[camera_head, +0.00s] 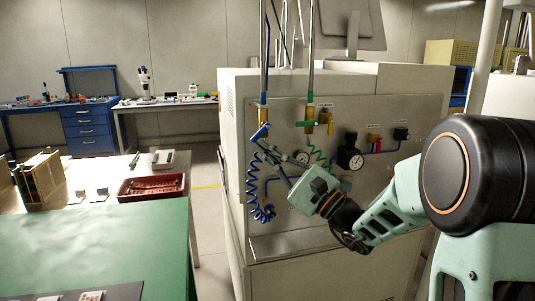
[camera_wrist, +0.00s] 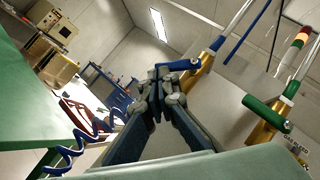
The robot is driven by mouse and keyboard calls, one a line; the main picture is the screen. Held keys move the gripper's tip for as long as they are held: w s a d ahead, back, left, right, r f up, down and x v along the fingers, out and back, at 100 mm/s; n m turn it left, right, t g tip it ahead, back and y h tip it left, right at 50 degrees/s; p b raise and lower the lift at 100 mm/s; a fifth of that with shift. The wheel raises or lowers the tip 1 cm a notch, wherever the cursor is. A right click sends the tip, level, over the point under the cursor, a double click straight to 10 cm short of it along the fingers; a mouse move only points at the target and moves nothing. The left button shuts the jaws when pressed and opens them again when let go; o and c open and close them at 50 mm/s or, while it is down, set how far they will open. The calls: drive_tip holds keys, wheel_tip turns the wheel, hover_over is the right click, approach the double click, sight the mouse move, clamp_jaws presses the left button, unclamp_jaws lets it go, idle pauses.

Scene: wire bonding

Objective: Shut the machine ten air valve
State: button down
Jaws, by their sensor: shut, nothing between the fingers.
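On the machine's front panel (camera_head: 283,112), a blue-handled valve (camera_head: 261,131) sits on the left pipe, its handle slanting across the pipe. A green-handled valve (camera_head: 305,124) sits on the right pipe, its handle roughly crosswise. I cannot read a label marking either as air. My gripper (camera_head: 275,158) is shut and empty, just below the blue handle. In the wrist view, my gripper's fingertips (camera_wrist: 157,78) are together near the blue handle (camera_wrist: 178,64), which reaches left from its brass body (camera_wrist: 204,67); I cannot tell whether they touch. The green handle (camera_wrist: 262,110) is farther right.
A blue coiled hose (camera_head: 258,190) hangs left of my gripper. A black-rimmed gauge (camera_head: 349,158) and a smaller gauge (camera_head: 301,157) are on the panel.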

drive_tip(key=shift+s+a+r+b, duration=0.1)
drive_tip(key=shift+s+a+b, duration=0.05)
drive_tip(key=shift+a+b, duration=0.45)
drive_tip(key=shift+s+a+r+b, duration=0.1)
drive_tip(key=shift+a+r+b, duration=0.1)
drive_tip(key=shift+b, duration=0.15)
drive_tip(key=shift+s+a+r, duration=0.1)
drive_tip(key=shift+a+r, duration=0.1)
drive_tip(key=shift+a, duration=0.05)
drive_tip(key=shift+b, duration=0.3)
drive_tip(key=s+d+f+b, duration=0.1)
drive_tip(key=s+d+f, duration=0.1)
drive_tip(key=f, duration=0.3)
drive_tip(key=s+d+f+b, duration=0.2)
drive_tip(key=s+d+f, duration=0.1)
drive_tip(key=f, duration=0.2)
drive_tip(key=shift+s+f, duration=0.35)
drive_tip(key=shift+s, duration=0.05)
